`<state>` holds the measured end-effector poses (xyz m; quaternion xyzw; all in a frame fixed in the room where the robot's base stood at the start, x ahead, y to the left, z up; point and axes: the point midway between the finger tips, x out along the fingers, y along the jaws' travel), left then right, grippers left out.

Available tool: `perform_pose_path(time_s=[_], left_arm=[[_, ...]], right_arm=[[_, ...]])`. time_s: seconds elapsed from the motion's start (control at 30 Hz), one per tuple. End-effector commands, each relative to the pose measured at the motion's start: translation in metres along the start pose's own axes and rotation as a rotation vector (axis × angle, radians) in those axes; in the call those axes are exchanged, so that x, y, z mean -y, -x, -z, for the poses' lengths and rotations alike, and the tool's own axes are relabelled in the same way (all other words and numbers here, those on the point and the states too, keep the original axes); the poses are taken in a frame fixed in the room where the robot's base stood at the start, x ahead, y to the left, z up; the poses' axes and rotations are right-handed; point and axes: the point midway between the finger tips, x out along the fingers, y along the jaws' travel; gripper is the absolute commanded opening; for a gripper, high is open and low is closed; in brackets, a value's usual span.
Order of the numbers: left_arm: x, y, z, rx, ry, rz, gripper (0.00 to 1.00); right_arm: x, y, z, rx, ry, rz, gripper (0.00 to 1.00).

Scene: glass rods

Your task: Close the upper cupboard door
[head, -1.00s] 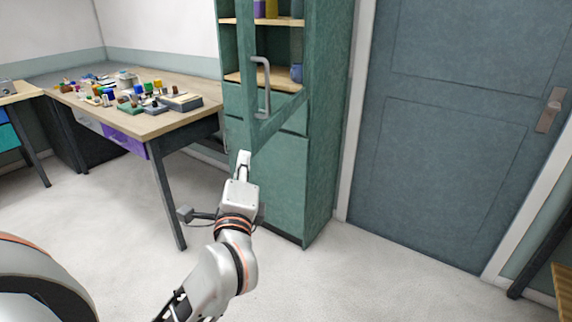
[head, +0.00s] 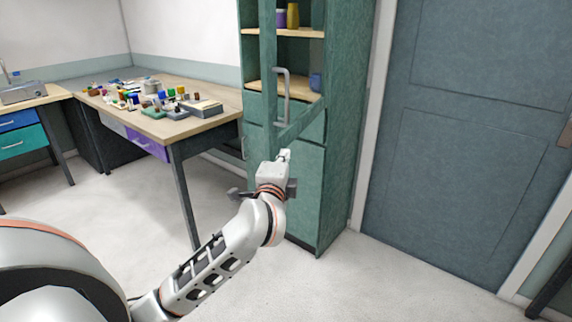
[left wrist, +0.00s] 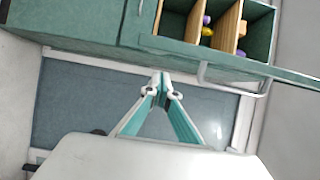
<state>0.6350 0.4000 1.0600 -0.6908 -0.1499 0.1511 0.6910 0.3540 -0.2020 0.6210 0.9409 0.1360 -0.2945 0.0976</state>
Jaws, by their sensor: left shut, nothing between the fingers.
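The tall green cupboard (head: 340,130) stands by the wall, its upper shelves exposed. Its upper door (head: 269,70), a green frame with a grey bar handle (head: 284,98), stands open, swung out toward me. In the left wrist view, the cupboard (left wrist: 90,22) is across the top and the door handle (left wrist: 232,84) shows at the right. My left gripper (head: 284,156) is shut and empty, just below the door's lower corner in the head view; I cannot tell whether it touches. Its closed fingers (left wrist: 161,88) also show in the left wrist view. My right gripper is out of view.
A wooden workbench (head: 225,100) with several small items stands left of the cupboard. A grey-blue room door (head: 450,140) is to the right. The lower cupboard door (head: 305,190) looks shut. The pale floor in front is open.

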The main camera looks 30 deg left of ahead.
Motion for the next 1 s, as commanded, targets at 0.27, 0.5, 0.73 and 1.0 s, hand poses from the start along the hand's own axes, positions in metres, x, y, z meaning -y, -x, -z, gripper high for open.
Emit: perform_pose_path(time_s=[0.27, 0.5, 0.73, 1.0], left_arm=[[0.0, -0.005, -0.024, 0.0, -0.002, 0.0, 0.0], [0.0, -0.006, -0.026, -0.001, 0.0, 0.0, 0.0], [0.0, -0.005, -0.026, 0.0, -0.001, 0.0, 0.0], [-0.001, -0.006, -0.031, 0.01, -0.001, 0.0, 0.0]], right_arm=[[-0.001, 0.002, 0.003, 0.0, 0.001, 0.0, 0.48], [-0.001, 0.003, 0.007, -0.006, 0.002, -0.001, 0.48], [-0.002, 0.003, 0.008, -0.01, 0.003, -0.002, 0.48], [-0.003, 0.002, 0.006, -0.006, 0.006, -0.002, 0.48]])
